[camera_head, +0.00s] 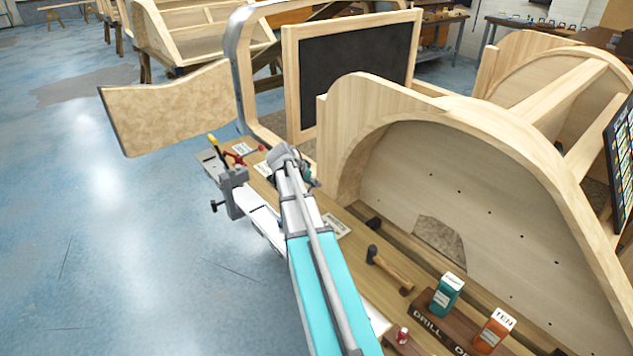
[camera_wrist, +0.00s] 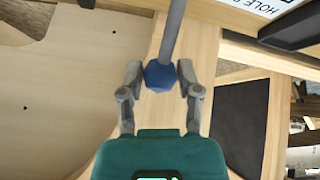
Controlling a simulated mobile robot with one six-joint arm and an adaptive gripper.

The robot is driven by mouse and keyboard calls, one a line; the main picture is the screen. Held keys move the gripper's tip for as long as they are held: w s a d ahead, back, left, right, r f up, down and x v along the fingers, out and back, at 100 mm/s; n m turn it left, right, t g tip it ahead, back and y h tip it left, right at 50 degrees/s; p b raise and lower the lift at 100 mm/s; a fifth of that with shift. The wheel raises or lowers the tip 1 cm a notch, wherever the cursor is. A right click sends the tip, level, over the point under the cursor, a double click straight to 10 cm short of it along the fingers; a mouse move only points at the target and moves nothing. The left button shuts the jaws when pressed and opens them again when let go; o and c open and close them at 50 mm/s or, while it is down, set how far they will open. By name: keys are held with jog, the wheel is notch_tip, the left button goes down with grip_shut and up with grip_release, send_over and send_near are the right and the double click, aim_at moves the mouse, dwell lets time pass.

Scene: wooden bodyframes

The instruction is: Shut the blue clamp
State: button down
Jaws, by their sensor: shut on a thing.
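In the wrist view a blue faceted knob (camera_wrist: 159,77) on the end of a grey rod (camera_wrist: 174,30) sits between the two fingers of my gripper (camera_wrist: 161,80). The fingers are shut on this blue clamp handle, one on each side. The rest of the clamp is out of the wrist view. In the head view my arm reaches over the bench, and my gripper (camera_head: 292,158) is at its far end near the red clamp. The blue knob is hidden there by my arm and gripper.
A red clamp (camera_head: 238,155) and a yellow-tipped handle (camera_head: 213,142) stand left of my gripper. A curved wooden frame (camera_head: 350,110) rises to the right. Open floor lies left.

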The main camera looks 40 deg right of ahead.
jog(key=shift+a, duration=0.1)
jog(key=shift+c, duration=1.8)
grip_release()
jog(key=shift+w+f, duration=0.1)
jog(key=shift+o, duration=0.3)
jog(key=s+a+r+n+y+p, duration=0.1)
jog(key=s+a+n+y+p, duration=0.1)
jog(key=a, duration=1.1)
jog(key=s+a+r+n+y+p, duration=0.2)
jog(key=s+a+n, duration=0.4)
jog(key=a, duration=0.7)
jog(key=s+a+r+n+y+p, duration=0.2)
jog(key=a+n, duration=0.4)
jog(key=a, duration=0.7)
jog(key=s+y+p, duration=0.1)
jog(key=s+p, duration=0.1)
jog(key=shift+s+a+n+y+p, duration=0.25)
jog(key=shift+s+n+y+p, duration=0.05)
jog(key=shift+s+n, duration=0.1)
